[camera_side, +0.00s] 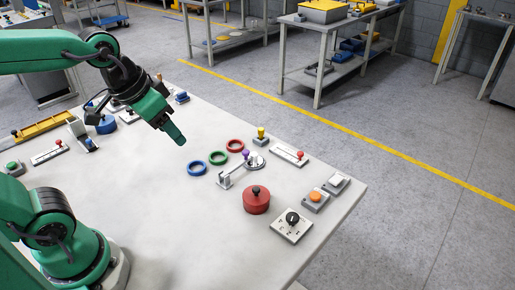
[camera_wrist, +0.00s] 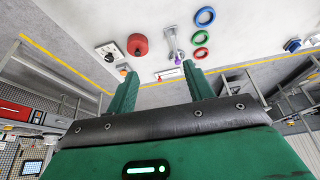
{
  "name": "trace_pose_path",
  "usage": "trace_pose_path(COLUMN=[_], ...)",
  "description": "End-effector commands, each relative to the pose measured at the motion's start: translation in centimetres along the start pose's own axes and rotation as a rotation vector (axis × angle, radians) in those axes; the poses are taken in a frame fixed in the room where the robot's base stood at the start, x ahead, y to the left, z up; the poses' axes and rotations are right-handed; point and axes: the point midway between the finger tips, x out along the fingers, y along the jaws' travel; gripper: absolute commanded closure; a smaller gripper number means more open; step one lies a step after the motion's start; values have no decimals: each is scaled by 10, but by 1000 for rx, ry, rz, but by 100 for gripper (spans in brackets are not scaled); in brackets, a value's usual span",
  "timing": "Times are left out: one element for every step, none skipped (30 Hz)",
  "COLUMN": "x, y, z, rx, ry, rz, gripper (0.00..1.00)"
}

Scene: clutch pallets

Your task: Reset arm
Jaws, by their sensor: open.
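My gripper (camera_side: 176,133) is green and hangs above the middle of the white table (camera_side: 150,205) in the side view, clear of the objects. In the wrist view its two green fingers (camera_wrist: 160,88) stand wide apart with nothing between them in their grasp. My arm reaches in from the left, with its elbow raised. The table objects appear beyond the fingertips in the wrist view, and none is touched.
Blue (camera_side: 197,168), green (camera_side: 218,158) and red (camera_side: 235,146) rings lie right of my gripper. Nearby are a purple-knobbed lever (camera_side: 245,155), a red round container (camera_side: 256,201), a black dial (camera_side: 292,225) and an orange button (camera_side: 315,197). The table's front middle is clear.

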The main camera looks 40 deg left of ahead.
Motion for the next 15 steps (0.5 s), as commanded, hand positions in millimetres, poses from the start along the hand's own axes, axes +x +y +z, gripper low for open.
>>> trace_pose_path(x=[-4,-5,-6,-7,-8,-9,-9,-9,-10,-10,-10,-10,-10,-10,-10], y=[-4,-7,-9,-11,-12,-14,-15,-16,-17,-18,-18,-18,-18,-19,-19], z=[8,12,17,20,24,27,30,32,34,36,37,38,38,39,39], rx=[-13,-18,-26,-30,-34,-40,-43,-46,-48,-50,-51,-52,-53,-53,-53], ry=[19,26,36,44,49,57,61,65,70,73,75,76,77,77,77], rz=[-7,-10,-15,-18,-21,-24,-27,-28,-31,-32,-33,-34,-34,-35,-35], gripper=[48,48,48,48,48,48,48,48,48,48,48,48,48,48,48])
